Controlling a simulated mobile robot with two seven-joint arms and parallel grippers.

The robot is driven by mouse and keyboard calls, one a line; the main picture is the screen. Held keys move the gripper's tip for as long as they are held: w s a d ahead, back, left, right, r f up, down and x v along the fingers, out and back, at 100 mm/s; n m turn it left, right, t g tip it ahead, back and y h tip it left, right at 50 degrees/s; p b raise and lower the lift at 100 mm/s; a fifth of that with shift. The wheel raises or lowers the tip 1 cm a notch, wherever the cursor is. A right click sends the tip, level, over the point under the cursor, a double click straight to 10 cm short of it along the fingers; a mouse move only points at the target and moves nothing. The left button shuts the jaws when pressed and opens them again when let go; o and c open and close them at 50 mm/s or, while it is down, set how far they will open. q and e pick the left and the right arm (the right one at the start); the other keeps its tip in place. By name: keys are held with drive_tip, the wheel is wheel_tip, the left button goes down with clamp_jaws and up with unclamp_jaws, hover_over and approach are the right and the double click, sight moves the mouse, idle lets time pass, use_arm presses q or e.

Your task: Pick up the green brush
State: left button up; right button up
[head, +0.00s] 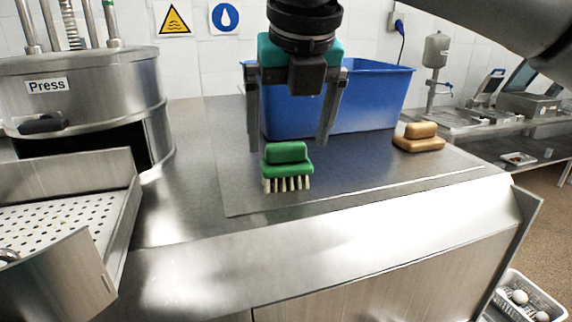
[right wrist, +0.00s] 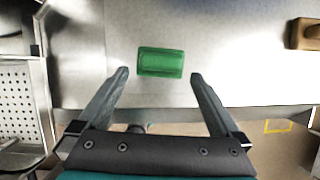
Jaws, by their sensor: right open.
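The green brush (head: 286,162) stands on the steel counter with its pale bristles down and its green grip block on top. My right gripper (head: 289,142) is open and points down, its two fingers spread wider than the brush. In the head view the brush shows below and between the fingertips. In the right wrist view the green brush (right wrist: 161,62) lies just beyond the fingertips of the open gripper (right wrist: 159,76), between their lines, and nothing is held. My left gripper is not in view.
A blue bin (head: 385,95) stands behind the brush. A tan brush (head: 419,137) is to the right on the counter. A steel press (head: 85,90) and a perforated tray (head: 50,205) are at the left. The counter front is clear.

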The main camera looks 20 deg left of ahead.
sight(287, 145)
drive_tip(key=shift+w+a+f, duration=0.1)
drive_tip(key=shift+w+f, duration=0.05)
drive_tip(key=shift+f, duration=0.2)
drive_tip(key=x, duration=0.1)
drive_tip(key=p+x, duration=0.1)
drive_tip(key=x, duration=0.1)
drive_tip(key=shift+w+a+f, duration=0.15)
drive_tip(key=shift+w, duration=0.25)
drive_tip(key=shift+w+f, duration=0.1)
drive_tip(key=shift+f, duration=0.25)
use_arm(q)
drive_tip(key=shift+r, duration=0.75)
use_arm(e)
drive_tip(key=c, duration=1)
drive_tip(key=shift+c, duration=0.2)
drive_tip(key=shift+r, duration=0.1)
